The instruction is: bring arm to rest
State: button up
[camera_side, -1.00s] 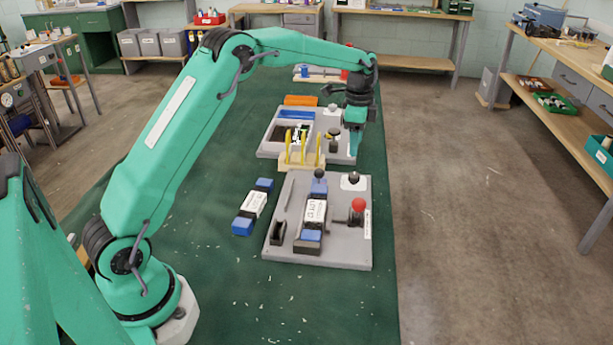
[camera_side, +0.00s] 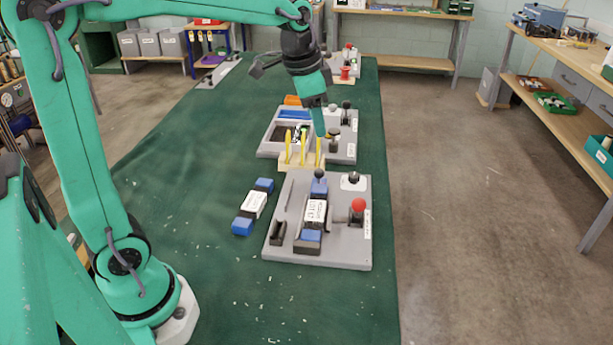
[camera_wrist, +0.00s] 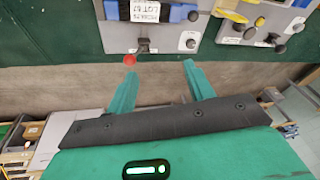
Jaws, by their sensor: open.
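My gripper (camera_side: 318,122) points down and slightly to the right in the side view, over the far grey board (camera_side: 342,150) and behind the yellow-pegged wooden rack (camera_side: 290,163). In the wrist view my gripper (camera_wrist: 160,69) shows two teal fingers spread apart with nothing between them. The near grey board (camera_side: 340,245) holds a labelled block with blue ends (camera_side: 316,212) and a red knob (camera_side: 358,206). The red knob also shows in the wrist view (camera_wrist: 130,60), by the left fingertip in the picture; the side view shows them apart.
A second labelled block with blue ends (camera_side: 253,205) lies on the green mat (camera_side: 200,275), left of the near board. Another board with a red part (camera_side: 345,72) stands at the far end. The mat's left and front areas are clear. Workbenches (camera_side: 570,80) stand beyond the floor.

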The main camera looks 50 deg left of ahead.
jog(key=s+d+f+n+t, duration=0.1)
jog(key=s+n, duration=0.1)
jog(key=s, duration=0.7)
jog(key=s+d+f+n+t, duration=0.1)
jog(key=s+f+n, duration=0.1)
jog(key=s, duration=0.7)
jog(key=shift+s+d+n+t, duration=0.2)
jog(key=shift+n+t, duration=0.1)
jog(key=shift+n, duration=0.3)
